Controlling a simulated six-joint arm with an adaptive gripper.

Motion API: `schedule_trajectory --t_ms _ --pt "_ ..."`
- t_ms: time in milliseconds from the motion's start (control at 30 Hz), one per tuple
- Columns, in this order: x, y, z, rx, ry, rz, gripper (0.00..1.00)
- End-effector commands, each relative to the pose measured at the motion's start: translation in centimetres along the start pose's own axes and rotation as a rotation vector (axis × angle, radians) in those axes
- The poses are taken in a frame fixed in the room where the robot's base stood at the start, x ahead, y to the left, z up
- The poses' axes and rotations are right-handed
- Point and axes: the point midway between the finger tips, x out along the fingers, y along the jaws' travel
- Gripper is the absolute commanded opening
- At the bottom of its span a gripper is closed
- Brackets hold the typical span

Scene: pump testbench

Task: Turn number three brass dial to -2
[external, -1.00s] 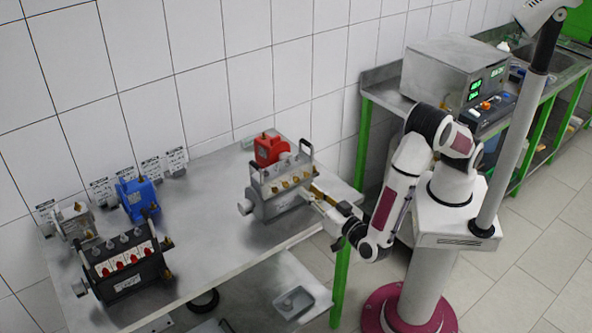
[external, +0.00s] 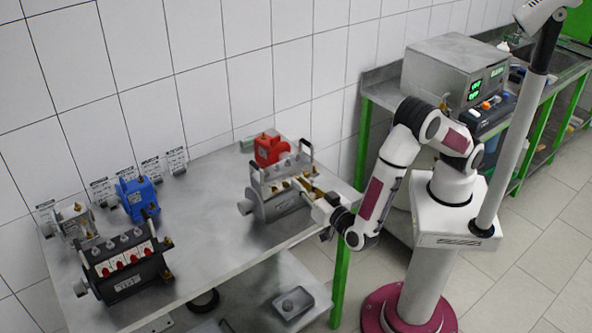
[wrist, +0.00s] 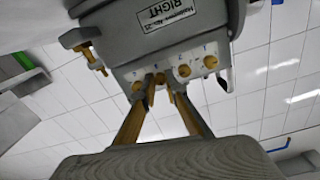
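The grey pump block (external: 275,203) stands at the right end of the bench, with a row of brass dials on the side facing my arm. In the wrist view its face is marked RIGHT, and several brass dials (wrist: 184,71) sit in a slanted row. The small numbers beside them are too blurred to read surely, so I cannot tell which is number three. My gripper (wrist: 161,76) reaches the row, its two brass-coloured fingertips close to either side of one middle dial. A gap shows between the fingers; contact with that dial is unclear. My gripper (external: 303,186) is partly hidden in the external view.
A red unit (external: 270,149) stands behind the pump block, whose upright handles rise close to my gripper. A black block (external: 124,268) with red knobs and a blue pump (external: 138,198) stand at the left. The bench middle (external: 205,235) is clear.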

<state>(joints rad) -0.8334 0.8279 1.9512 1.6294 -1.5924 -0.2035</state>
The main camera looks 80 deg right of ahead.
Motion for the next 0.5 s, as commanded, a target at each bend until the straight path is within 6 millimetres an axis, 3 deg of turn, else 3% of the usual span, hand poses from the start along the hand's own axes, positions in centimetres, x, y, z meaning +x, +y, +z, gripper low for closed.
schedule_trajectory --t_ms 500 --pt "0.0 0.01 0.0 -0.06 0.001 0.0 0.0"
